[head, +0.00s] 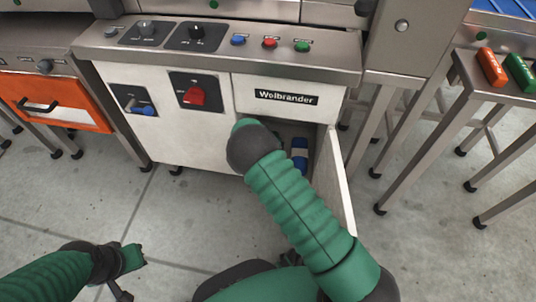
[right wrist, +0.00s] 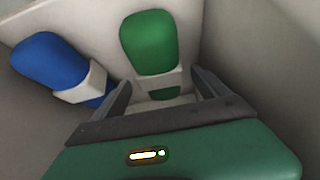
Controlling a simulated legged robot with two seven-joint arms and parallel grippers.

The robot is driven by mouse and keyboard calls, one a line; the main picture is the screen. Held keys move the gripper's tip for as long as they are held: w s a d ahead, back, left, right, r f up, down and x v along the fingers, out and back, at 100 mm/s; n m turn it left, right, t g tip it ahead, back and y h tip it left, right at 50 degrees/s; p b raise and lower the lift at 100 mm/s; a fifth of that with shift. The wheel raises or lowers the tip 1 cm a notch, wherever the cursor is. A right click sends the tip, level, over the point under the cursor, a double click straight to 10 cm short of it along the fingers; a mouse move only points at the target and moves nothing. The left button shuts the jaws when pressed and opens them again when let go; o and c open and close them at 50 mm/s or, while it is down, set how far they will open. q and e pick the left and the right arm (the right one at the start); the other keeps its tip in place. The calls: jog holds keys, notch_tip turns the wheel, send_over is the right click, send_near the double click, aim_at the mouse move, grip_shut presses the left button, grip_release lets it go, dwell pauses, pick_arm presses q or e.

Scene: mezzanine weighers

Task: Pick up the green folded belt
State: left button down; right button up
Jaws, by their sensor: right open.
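A green folded belt (right wrist: 149,42) with a pale band lies inside the open cabinet compartment, seen in the right wrist view. My right gripper (right wrist: 163,88) is open, with one finger on either side of the belt's near, banded end. I cannot tell whether the fingers touch it. In the head view my right arm hides this belt and the right gripper. Another green folded piece (head: 521,72) lies on the stand at the right. My left gripper (head: 128,262) is low at the left, away from the cabinet; its jaw opening is unclear.
A blue folded belt (right wrist: 50,62) with a pale band lies left of the green one; it also shows in the head view (head: 299,152). The compartment walls are close around my right gripper. The cabinet door (head: 337,180) hangs open at right. An orange piece (head: 491,67) lies on the stand.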

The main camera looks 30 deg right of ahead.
jog(key=shift+b+x, duration=0.35)
jog(key=shift+x, duration=0.8)
jog(key=shift+a+r, duration=0.1)
jog(key=c, duration=1.7)
jog(key=shift+c, duration=0.2)
